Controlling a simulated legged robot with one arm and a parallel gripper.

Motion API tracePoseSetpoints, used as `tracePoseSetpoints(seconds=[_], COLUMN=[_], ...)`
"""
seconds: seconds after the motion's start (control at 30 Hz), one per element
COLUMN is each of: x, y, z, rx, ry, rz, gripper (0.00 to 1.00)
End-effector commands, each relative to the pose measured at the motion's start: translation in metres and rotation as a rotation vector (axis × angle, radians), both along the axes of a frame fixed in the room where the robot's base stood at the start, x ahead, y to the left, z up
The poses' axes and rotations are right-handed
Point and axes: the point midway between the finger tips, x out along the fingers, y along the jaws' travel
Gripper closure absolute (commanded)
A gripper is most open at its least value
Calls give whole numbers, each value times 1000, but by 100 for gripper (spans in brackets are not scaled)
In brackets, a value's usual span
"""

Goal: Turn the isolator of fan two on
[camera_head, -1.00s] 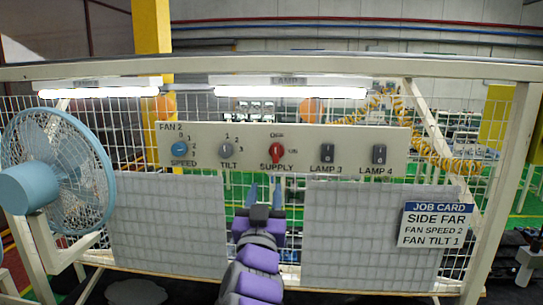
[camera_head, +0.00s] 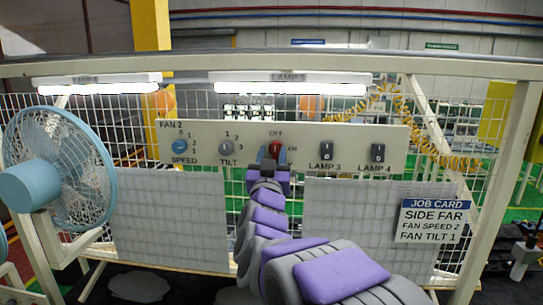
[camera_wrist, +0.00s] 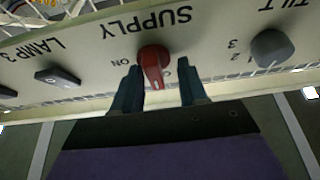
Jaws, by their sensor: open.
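The fan 2 panel (camera_head: 350,138) carries a red SUPPLY knob (camera_head: 275,148), with OFF marked above it and ON to its right. In the wrist view, which is upside down, the red knob (camera_wrist: 154,65) points down the picture, toward the partly hidden OFF mark. My gripper (camera_head: 268,156) is at the knob. In the wrist view my gripper (camera_wrist: 161,68) is open, one blue finger on each side of the knob. Gaps show beside the handle, wider on the right. The blue fan (camera_head: 60,165) stands at the left.
The SPEED knob (camera_head: 180,146) and TILT knob (camera_head: 226,149) are left of SUPPLY. The LAMP 3 switch (camera_head: 327,150) and LAMP 4 switch (camera_head: 378,152) are to its right. A job card (camera_head: 432,220) hangs lower right.

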Motion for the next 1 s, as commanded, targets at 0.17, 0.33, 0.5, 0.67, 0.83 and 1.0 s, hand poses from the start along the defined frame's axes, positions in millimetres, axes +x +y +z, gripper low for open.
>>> tracePoseSetpoints(seconds=[0.17, 0.33, 0.5, 0.67, 0.83, 1.0], x=[0, 0, 1, 1, 1, 1], y=[-2, -1, 0, 1, 2, 3], z=[0, 0, 0, 0, -1, -1], rx=[3, 2, 0, -1, 4, 44], ry=[0, 0, 0, 0, 0, 0], rz=[-1, -1, -1, 0, 0, 1], gripper=[63, 80, 96, 100, 100, 100])
